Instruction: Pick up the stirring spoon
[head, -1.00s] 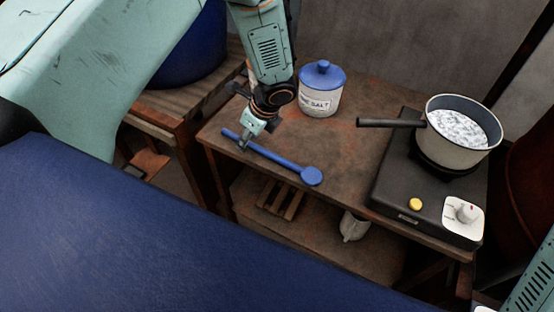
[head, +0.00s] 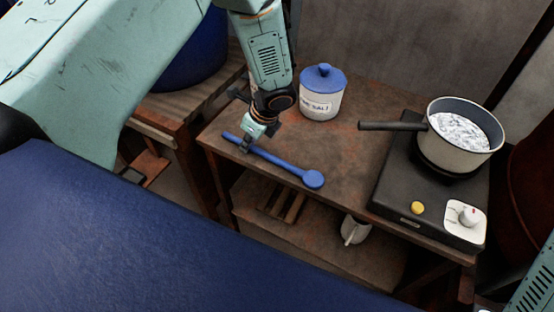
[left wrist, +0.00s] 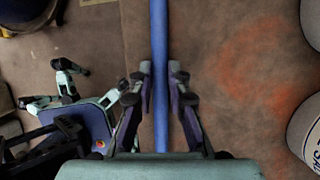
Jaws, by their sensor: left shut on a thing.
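The blue stirring spoon (head: 280,162) lies at the left front of the brown table top, its round bowl to the right and its handle running up to the left. My left gripper (head: 247,146) is shut on the handle near its far left end. In the left wrist view the spoon's handle (left wrist: 159,25) runs straight between the two fingers (left wrist: 160,82), which close on it from both sides. I cannot tell whether the spoon is clear of the table. The right gripper is not in view; a piece of my right arm shows at the lower right.
A salt jar (head: 321,95) with a blue lid stands behind the spoon. A pot (head: 455,148) with bubbling white contents sits on a black hot plate (head: 398,195), its handle pointing left. A lower shelf (head: 320,250) holds a white jug (head: 354,230).

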